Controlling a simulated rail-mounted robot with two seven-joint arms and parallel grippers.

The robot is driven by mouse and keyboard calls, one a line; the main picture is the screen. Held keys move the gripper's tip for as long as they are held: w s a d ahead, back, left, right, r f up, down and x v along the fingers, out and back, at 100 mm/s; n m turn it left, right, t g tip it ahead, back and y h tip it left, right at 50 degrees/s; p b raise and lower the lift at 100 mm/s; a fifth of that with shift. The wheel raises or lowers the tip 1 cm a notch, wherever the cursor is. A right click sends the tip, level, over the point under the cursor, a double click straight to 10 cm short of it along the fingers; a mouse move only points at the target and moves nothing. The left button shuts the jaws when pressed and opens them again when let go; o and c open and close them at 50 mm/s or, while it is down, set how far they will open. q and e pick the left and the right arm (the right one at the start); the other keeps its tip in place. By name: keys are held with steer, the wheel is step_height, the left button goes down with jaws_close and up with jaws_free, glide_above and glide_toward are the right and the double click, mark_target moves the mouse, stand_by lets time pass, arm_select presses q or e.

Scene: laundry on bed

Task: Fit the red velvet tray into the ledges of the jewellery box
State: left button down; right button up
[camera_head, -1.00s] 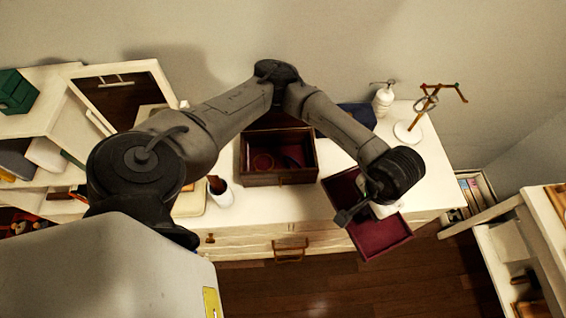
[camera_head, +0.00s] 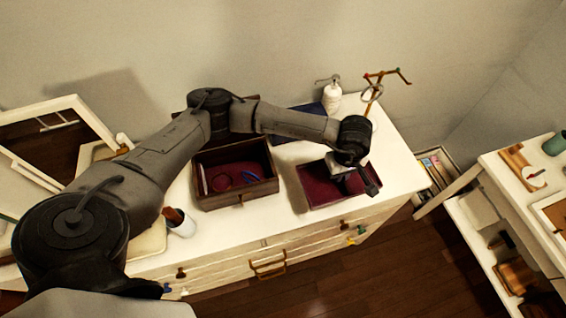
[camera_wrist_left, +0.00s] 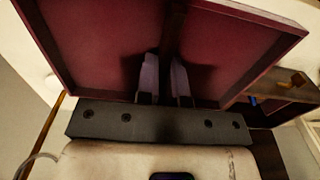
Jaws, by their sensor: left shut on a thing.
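The red velvet tray (camera_head: 318,188) is dark-framed, with a divider across its middle. In the head view it is over the dresser top, right of the jewellery box (camera_head: 238,199). My left gripper (camera_head: 366,180) is shut on the tray; in the left wrist view its fingers (camera_wrist_left: 165,75) straddle the divider, with the tray (camera_wrist_left: 95,45) spreading to both sides. I cannot tell how high the tray is above the dresser. The dark wooden box is open-topped with a red lining, and a blue ring and a dark band lie inside. My right gripper is out of view.
A white soap bottle (camera_head: 332,95), a dark blue item (camera_head: 300,117) and a jewellery stand (camera_head: 375,95) are behind the tray. A cup with a brush (camera_head: 182,226) stands left of the box. The dresser's white front edge (camera_head: 300,225) is nearby.

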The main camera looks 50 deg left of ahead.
arm_select(q)
steer(key=a+f, duration=0.2)
steer(key=a, duration=0.2)
steer(key=a+f+p, duration=0.1)
steer(key=a+f, duration=0.1)
steer(key=a, duration=0.1)
steer(key=a+f, duration=0.3)
steer(key=a, duration=0.1)
steer(key=shift+w+a+p, duration=0.15)
steer(key=shift+a+p, duration=0.15)
steer(key=shift+p, duration=0.1)
step_height(320, 180, down, 3)
steer(key=shift+f+p, duration=0.15)
steer(key=shift+p, duration=0.15)
steer(key=shift+f, duration=0.35)
steer(key=shift+f, duration=0.15)
steer(key=c, duration=1.2)
jaws_free()
steer(key=shift+c, duration=0.2)
